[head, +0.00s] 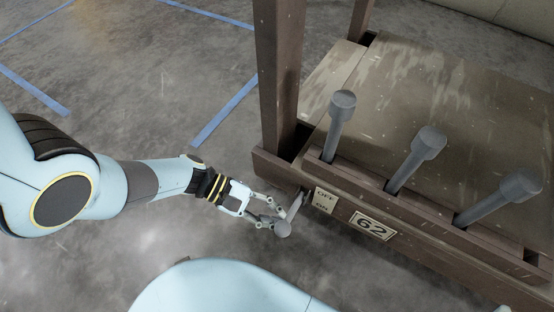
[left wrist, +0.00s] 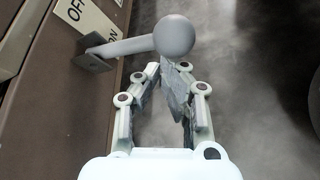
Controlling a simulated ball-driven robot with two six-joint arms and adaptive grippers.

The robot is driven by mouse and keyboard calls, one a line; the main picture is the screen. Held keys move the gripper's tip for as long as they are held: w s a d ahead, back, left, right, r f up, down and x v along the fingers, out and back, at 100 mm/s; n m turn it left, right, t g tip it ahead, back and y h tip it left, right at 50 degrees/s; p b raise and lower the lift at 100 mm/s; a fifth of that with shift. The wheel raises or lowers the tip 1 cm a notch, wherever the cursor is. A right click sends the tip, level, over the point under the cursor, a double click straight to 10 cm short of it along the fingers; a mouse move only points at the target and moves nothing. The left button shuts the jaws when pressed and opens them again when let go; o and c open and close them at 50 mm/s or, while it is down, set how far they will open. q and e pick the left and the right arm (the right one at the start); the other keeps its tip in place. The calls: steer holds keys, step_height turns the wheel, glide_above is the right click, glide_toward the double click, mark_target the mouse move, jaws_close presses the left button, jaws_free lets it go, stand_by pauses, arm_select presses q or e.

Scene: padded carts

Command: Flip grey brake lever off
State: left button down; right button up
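The grey brake lever (head: 293,212) sticks out from the cart's side, beside a plate (head: 325,200) lettered OFF above and ON below. Its round knob (head: 284,229) is at the lower, ON end. In the left wrist view the knob (left wrist: 174,36) is just beyond my fingertips, and the shaft (left wrist: 128,47) runs left to a bracket. My left gripper (head: 274,214) is at the knob, its fingers apart but with a narrow gap at the tips. It also shows in the left wrist view (left wrist: 160,72). Whether it touches the knob is unclear. My right gripper is out of view.
The brown cart (head: 345,180) fills the right side, with a post (head: 279,70) and several thick grey pegs, such as this one (head: 340,120), along its edge. A plate reading 62 (head: 372,226) is on its side. Open concrete floor with blue tape lines (head: 225,108) lies left.

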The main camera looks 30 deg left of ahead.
mark_target(284, 220)
arm_select(q)
steer(key=r+n+g+p, duration=0.3)
steer(key=r, duration=0.1)
steer(key=shift+s+y+p, duration=0.3)
steer(key=shift+p, duration=0.05)
steer(key=shift+r, duration=0.3)
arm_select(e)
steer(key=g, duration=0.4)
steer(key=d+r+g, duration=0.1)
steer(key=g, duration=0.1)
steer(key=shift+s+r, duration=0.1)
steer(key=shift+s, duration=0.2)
